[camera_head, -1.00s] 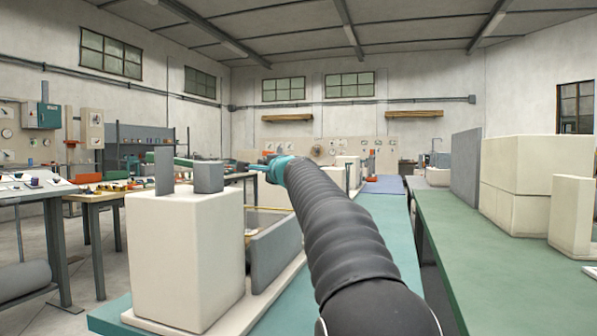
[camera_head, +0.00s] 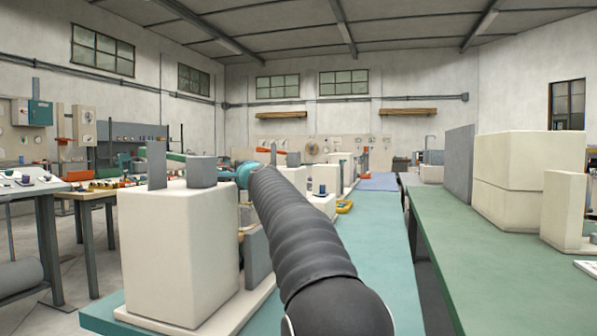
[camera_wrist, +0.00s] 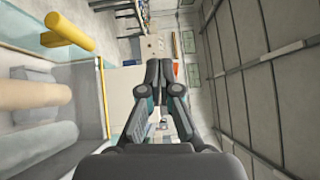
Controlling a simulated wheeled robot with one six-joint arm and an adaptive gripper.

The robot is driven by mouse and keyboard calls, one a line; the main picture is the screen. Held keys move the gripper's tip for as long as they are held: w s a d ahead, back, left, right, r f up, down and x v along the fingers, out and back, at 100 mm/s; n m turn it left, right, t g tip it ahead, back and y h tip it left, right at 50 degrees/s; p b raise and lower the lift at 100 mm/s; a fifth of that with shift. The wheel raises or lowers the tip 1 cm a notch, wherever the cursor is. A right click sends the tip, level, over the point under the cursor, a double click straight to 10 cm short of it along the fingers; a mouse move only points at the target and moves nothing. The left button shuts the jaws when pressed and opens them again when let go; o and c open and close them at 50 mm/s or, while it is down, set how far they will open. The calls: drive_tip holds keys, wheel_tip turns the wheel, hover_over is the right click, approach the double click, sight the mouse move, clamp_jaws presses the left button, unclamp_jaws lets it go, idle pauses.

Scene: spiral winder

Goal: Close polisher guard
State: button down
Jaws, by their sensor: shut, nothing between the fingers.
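The nearest machine, a cream block (camera_head: 180,250) on a pale base, stands at the left on the teal bench; I take it to be the polisher. A grey panel (camera_head: 258,260), perhaps its guard, stands on its right side, partly hidden behind my arm. In the wrist view, cream rollers (camera_wrist: 35,95) and a grey panel (camera_wrist: 82,88) lie left of my gripper, with a thin yellow rod (camera_wrist: 103,95) and a thick yellow bar (camera_wrist: 70,32). My gripper (camera_wrist: 158,68) is shut and empty, apart from these parts. Its fingers cannot be made out in the head view.
A green bench (camera_head: 500,230) with large cream blocks (camera_head: 525,180) runs along the right. A yellow object (camera_head: 343,206) and more machines stand farther along the teal bench (camera_head: 375,260). The bench surface right of my arm is clear.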

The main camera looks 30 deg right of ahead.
drive_tip(key=shift+r, duration=0.1)
drive_tip(key=s+a+r+p, duration=0.1)
drive_tip(key=s+r+p, duration=0.1)
drive_tip(key=s+r, duration=0.6)
wheel_tip(320, 180, up, 2)
drive_tip(key=shift+a, duration=0.4)
